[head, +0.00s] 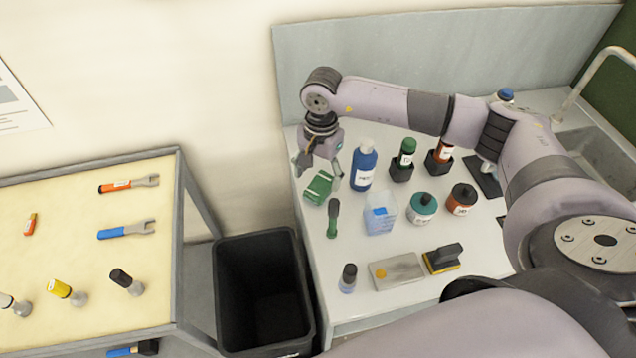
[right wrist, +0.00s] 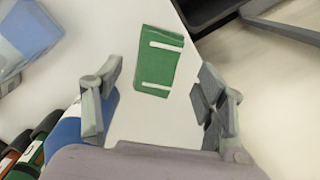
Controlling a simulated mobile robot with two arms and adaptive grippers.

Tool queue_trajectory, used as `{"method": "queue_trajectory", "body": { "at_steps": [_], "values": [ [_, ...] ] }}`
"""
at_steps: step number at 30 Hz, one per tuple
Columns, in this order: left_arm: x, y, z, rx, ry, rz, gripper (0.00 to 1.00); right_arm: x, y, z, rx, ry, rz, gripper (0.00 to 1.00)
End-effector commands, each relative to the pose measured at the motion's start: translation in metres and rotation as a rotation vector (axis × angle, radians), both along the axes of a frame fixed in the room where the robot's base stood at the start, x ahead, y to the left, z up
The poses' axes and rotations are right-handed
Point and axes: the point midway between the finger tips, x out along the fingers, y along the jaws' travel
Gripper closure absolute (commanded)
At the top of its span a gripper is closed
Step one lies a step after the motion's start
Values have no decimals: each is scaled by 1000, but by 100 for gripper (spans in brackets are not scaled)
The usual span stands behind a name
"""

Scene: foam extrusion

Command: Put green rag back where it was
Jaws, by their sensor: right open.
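The green rag (head: 319,187), a folded green piece with pale stripes, lies flat on the white table near its left edge. It also shows in the right wrist view (right wrist: 158,62), beyond and between the open fingers, apart from both. My right gripper (head: 320,172) is over the rag, pointing down, open and empty. In the right wrist view its two fingers (right wrist: 160,98) are spread wide. My left gripper is in neither view.
A blue bottle (head: 362,168) stands close right of my gripper. A black bin (head: 228,290) stands below the table's left edge. Several bottles and cans stand further right.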

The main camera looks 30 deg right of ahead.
Motion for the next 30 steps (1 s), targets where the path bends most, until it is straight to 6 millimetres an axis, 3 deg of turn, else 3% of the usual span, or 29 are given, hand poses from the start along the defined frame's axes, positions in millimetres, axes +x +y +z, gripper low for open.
{"method": "queue_trajectory", "body": {
  "at_steps": [6,12,18,30],
  "values": [
    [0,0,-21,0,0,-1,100,3,-2,46,0,-7,1,34],
    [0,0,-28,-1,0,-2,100,2,-3,77,2,-3,2,34],
    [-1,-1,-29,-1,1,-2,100,2,-4,88,1,0,2,34],
    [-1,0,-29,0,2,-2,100,2,-4,88,1,0,2,34]
  ]
}}
